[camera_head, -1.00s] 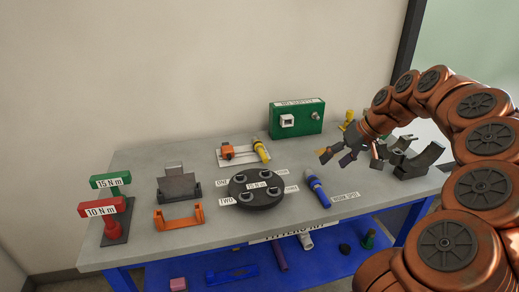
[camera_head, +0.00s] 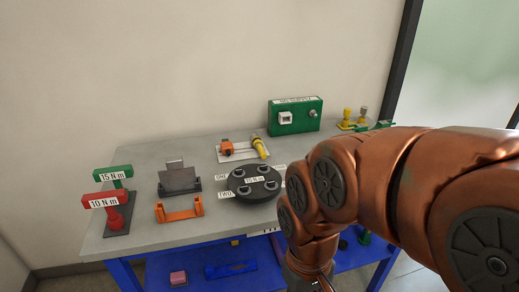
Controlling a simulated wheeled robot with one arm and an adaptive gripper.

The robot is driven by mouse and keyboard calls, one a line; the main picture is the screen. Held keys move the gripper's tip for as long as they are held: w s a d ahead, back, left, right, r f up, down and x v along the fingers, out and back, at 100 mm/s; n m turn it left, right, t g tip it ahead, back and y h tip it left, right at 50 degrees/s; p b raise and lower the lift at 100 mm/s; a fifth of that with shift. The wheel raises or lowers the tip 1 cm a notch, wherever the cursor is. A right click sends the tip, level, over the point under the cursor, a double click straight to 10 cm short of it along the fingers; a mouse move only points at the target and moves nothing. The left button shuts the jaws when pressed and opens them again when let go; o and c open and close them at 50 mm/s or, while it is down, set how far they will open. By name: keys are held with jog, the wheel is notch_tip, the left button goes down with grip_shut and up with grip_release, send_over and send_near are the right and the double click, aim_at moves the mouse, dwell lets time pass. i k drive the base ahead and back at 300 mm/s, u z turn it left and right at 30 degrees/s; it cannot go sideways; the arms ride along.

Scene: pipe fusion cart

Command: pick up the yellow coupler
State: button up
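A yellow cylindrical piece (camera_head: 260,147) lies on a white plate at the back middle of the table. A second yellow piece (camera_head: 347,117) stands upright at the back right, beside the green box. I cannot tell which of them is the yellow coupler. My arm crosses the right front of the table and bends down in front of its edge. Its end runs to the bottom edge of the picture, and the gripper's fingers are not visible. My arm hides the right part of the tabletop and part of the lower shelf.
A dark round holder (camera_head: 254,184) stands mid-table. An orange bracket (camera_head: 180,212), a dark grey block (camera_head: 179,180) and red (camera_head: 104,202) and green (camera_head: 111,176) torque-labelled tools are to the left. A green box (camera_head: 295,117) stands at the back.

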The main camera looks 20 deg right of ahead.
aim_at(257, 142)
jog(key=z, duration=0.1)
jog(key=k, duration=0.35)
jog(key=u, duration=0.6)
jog(key=i, duration=1.3)
jog(key=z, duration=0.5)
